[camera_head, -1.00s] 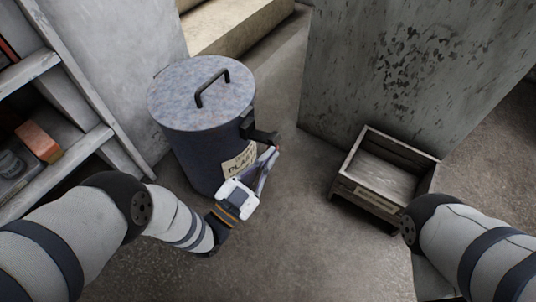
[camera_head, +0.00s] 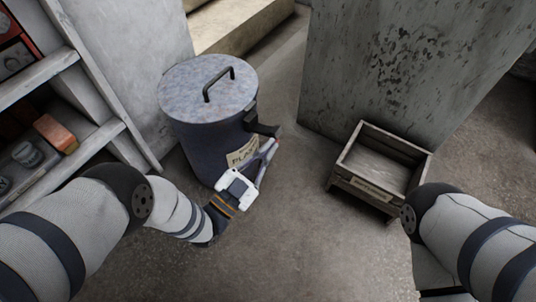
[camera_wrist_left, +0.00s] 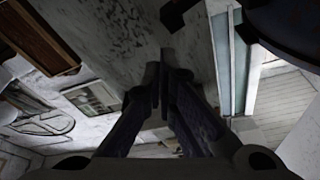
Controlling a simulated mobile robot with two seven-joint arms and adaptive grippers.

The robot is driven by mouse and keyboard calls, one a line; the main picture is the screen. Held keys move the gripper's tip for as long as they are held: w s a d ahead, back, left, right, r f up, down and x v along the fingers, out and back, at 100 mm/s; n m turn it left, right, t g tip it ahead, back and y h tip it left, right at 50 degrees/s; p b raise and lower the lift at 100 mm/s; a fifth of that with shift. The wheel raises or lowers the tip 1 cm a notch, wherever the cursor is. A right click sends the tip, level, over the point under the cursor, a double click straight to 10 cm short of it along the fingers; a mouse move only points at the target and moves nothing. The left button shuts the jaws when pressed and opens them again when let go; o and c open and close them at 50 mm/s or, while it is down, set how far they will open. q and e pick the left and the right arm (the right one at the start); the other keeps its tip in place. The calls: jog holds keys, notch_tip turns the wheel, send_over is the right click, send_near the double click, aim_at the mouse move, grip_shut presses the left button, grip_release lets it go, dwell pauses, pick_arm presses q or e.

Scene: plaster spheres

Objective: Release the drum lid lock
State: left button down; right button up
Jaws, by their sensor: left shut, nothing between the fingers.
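A dark blue-grey drum (camera_head: 200,150) stands upright on the floor, left of centre in the head view. Its mottled grey lid (camera_head: 190,90) is on, with a black bar handle (camera_head: 218,82) on top. A dark lock lever (camera_head: 264,127) sticks out from the rim's right side. My left gripper (camera_head: 274,145) is shut and empty, just below the lever, fingers pointing up; contact is not clear. In the left wrist view the shut fingers (camera_wrist_left: 165,75) point toward a dark block at the top, seemingly the lever (camera_wrist_left: 176,13). The drum (camera_wrist_left: 292,25) fills the upper right corner. My right gripper is out of view.
A wooden crate (camera_head: 347,187) stands on the floor to the right, against a stained grey block (camera_head: 400,70). Shelves (camera_head: 75,150) with several items line the left side. Floor between drum and crate (camera_head: 300,170) is clear.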

pick_arm(q)
jog(key=f+p+v, duration=0.1)
jog(key=v, duration=0.8)
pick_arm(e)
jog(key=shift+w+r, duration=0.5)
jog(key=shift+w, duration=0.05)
pick_arm(q)
jog(key=shift+a, duration=0.1)
